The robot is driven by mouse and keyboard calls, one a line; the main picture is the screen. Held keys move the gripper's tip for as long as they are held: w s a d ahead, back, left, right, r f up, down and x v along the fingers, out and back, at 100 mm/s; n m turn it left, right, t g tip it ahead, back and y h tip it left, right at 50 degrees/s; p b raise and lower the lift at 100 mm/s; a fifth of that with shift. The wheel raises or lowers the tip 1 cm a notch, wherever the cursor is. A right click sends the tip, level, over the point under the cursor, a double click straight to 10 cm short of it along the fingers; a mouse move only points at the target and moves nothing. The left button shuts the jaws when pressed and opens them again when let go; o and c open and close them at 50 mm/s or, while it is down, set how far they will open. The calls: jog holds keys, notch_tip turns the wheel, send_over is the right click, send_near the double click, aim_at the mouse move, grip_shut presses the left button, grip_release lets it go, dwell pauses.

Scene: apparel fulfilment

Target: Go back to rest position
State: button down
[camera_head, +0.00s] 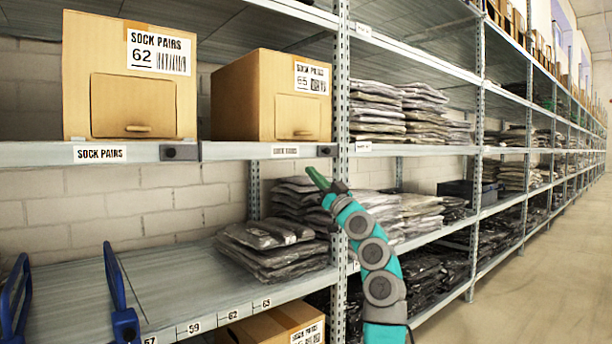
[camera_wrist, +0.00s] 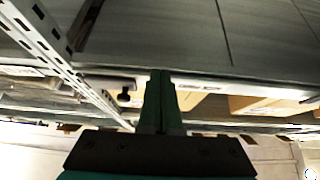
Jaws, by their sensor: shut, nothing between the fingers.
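My gripper (camera_head: 318,180) shows in the head view at the end of my teal arm, in front of the shelf upright. Its green fingers point up and to the left. In the wrist view my gripper (camera_wrist: 161,78) shows its two green fingers together, with nothing between them. The fingers appear apart from the rack, though the exact distance is hard to tell.
Cardboard boxes marked sock pairs 62 (camera_head: 85,75) and 65 (camera_head: 240,95) stand on the upper shelf. Bagged garments (camera_head: 270,250) lie stacked below. A metal upright (camera_head: 341,90) is close behind my gripper. Blue brackets (camera_head: 122,300) stand at lower left. The aisle floor (camera_head: 530,280) at right is clear.

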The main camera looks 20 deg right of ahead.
jog(key=w+m+g+h, duration=0.3)
jog(key=w+m, duration=0.2)
jog(key=w, duration=0.2)
jog(key=s+a+f+g, duration=0.1)
jog(key=a+f+g, duration=0.45)
jog(key=a, duration=0.25)
jog(key=s+a+f+g, duration=0.4)
jog(key=s+a+f, duration=0.3)
jog(key=s+f, duration=0.3)
jog(key=s+a+f+g, duration=0.4)
jog(key=s+a+f, duration=0.4)
jog(key=s, duration=0.4)
jog(key=s+d+f+g+h, duration=0.25)
jog(key=s+f, duration=0.45)
jog(key=s, duration=0.8)
jog(key=s+d+f+n+g+h, duration=0.1)
jog(key=s+f+g, duration=0.2)
jog(key=s+f, duration=0.85)
jog(key=s+d+f+g+h, duration=0.2)
jog(key=s+f+g, duration=0.1)
jog(key=s, duration=1.7)
notch_tip(320, 180, up, 15)
jog(key=p, duration=1.4)
jog(key=shift+w+f+p, duration=0.2)
jog(key=shift+w+p, duration=0.1)
